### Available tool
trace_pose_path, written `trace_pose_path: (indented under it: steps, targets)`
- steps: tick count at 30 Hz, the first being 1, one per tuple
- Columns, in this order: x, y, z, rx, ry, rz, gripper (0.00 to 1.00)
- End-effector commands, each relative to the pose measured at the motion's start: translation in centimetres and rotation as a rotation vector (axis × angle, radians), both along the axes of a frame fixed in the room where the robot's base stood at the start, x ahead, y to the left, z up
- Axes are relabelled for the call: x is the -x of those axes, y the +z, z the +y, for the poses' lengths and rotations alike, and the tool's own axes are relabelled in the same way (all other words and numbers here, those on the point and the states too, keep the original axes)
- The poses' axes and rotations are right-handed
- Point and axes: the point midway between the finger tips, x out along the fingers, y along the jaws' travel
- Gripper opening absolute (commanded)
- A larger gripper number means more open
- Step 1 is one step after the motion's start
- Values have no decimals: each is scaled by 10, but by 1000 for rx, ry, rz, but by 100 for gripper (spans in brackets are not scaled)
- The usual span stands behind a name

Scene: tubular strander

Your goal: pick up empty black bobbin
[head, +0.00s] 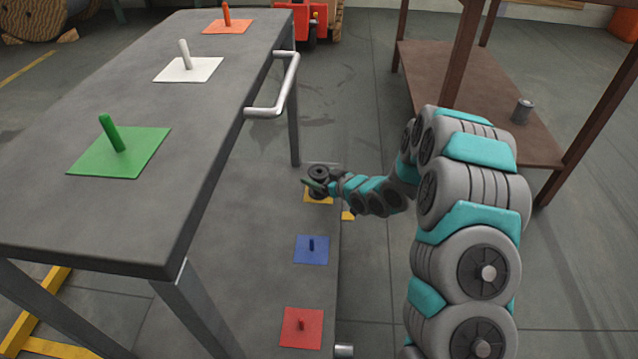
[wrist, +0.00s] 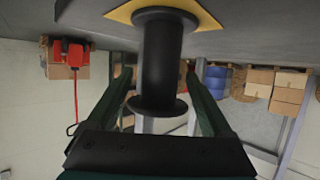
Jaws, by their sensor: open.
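The black bobbin (head: 318,172) stands on a yellow square (head: 320,198) at the far end of the cart's lower shelf. No wire shows on its core. My gripper (head: 316,184) is at the bobbin, reaching in from the right. In the wrist view, which looks upside down, the bobbin (wrist: 161,60) extends from the yellow square (wrist: 122,12). My open gripper (wrist: 158,74) has one finger on each side of the bobbin's core, with a visible gap on both sides. The bobbin's peg is hidden.
The cart's grey top (head: 60,200) overhangs the lower shelf on the left. Blue (head: 311,250) and red (head: 302,328) squares with pegs are free of bobbins. A brown rack (head: 480,90) holding a grey can (head: 522,110) stands right. Open floor lies between.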

Motion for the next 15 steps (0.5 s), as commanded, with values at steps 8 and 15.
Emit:
trace_pose_path:
  steps: [8, 15]
  targets:
    - [-18, -12, 17, 1, 1, 3, 84]
    - [-19, -11, 17, 1, 0, 2, 81]
